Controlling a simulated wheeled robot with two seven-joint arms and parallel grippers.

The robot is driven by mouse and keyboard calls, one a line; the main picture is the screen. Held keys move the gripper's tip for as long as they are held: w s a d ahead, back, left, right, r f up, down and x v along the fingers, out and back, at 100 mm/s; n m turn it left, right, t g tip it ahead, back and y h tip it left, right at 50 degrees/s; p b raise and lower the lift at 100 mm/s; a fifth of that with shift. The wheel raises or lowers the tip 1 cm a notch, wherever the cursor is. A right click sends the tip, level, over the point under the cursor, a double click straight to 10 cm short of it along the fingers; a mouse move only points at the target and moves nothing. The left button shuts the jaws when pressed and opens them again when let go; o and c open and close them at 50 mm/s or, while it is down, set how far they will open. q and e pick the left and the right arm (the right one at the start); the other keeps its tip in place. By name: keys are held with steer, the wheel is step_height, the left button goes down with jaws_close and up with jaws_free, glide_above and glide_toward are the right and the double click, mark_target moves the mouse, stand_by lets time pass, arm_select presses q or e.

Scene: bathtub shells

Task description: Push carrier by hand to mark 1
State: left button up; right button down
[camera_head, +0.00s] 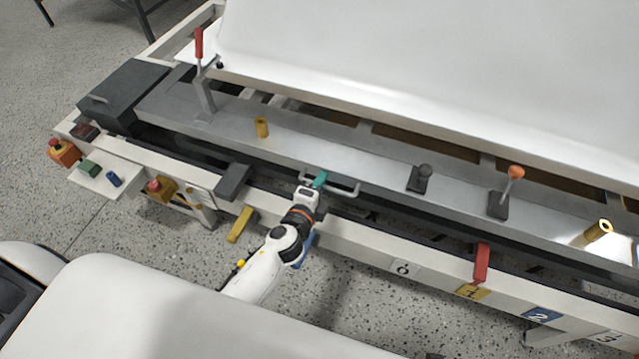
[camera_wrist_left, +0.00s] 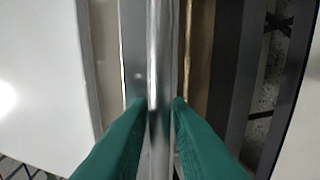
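The carrier is a long grey metal beam (camera_head: 300,143) with a large white tub shell (camera_head: 430,60) above it. A silver bar handle (camera_head: 345,190) is on its front side. My left gripper (camera_head: 319,180) has its teal fingers at this handle. In the left wrist view the silver bar (camera_wrist_left: 160,60) runs between the two teal fingers (camera_wrist_left: 160,103), which appear to touch it on both sides. Mark 1 is a yellow plate (camera_head: 472,291) on the white front rail, just below a red upright piece (camera_head: 482,262). My right gripper is not in view.
Plates 0 (camera_head: 402,267), 2 (camera_head: 541,314) and 3 (camera_head: 607,337) are also on the rail.

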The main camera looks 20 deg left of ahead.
arm_select(q)
steer(key=shift+c, duration=0.5)
jaws_close()
